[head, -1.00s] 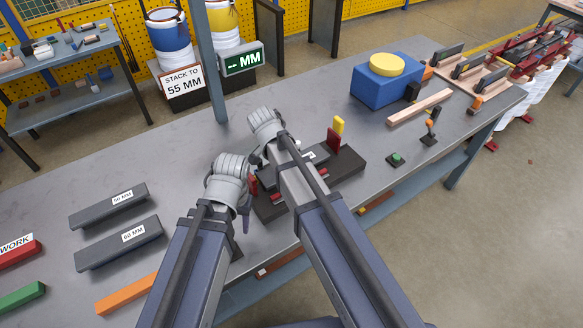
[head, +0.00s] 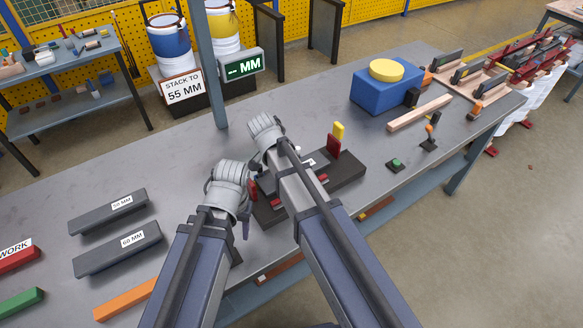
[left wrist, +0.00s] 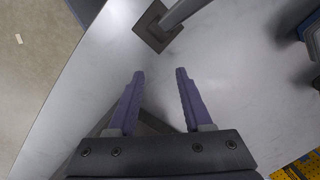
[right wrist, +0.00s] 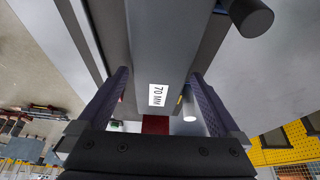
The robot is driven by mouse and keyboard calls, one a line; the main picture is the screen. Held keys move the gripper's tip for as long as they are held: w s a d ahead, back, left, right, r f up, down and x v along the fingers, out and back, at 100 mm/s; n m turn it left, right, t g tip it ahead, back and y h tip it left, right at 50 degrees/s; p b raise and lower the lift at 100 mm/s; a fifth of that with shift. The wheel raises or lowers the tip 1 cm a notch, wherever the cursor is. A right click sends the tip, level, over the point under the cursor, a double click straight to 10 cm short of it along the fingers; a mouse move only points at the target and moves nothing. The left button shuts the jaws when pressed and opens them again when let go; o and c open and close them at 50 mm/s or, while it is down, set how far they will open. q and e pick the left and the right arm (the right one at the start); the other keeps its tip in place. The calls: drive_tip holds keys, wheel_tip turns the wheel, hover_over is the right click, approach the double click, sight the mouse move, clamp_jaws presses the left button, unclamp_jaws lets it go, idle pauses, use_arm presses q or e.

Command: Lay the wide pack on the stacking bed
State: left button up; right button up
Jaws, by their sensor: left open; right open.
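A grey pack labelled 70 MM (right wrist: 158,60) lies along the dark stacking bed (head: 346,168), which has red and yellow upright pieces at its far end. My right arm covers much of the pack in the head view. My right gripper (right wrist: 159,74) is open, with its fingers on either side of the pack and apart from it. My left gripper (left wrist: 160,72) is open and empty over bare table. Two more grey packs, labelled 50 MM (head: 92,217) and 60 MM (head: 105,256), lie on the table at the left.
A sign reads STACK TO 55 MM (head: 184,88), and a display (head: 242,66) reads "-- MM". A blue block with a yellow top (head: 383,92) and a green button (head: 396,164) are to the right. Orange (head: 122,299), red and green bars lie front left. A post (head: 216,85) rises behind my arms.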

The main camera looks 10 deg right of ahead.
drive_tip(key=p+v, duration=1)
drive_tip(key=v, duration=0.2)
drive_tip(key=shift+p, duration=0.3)
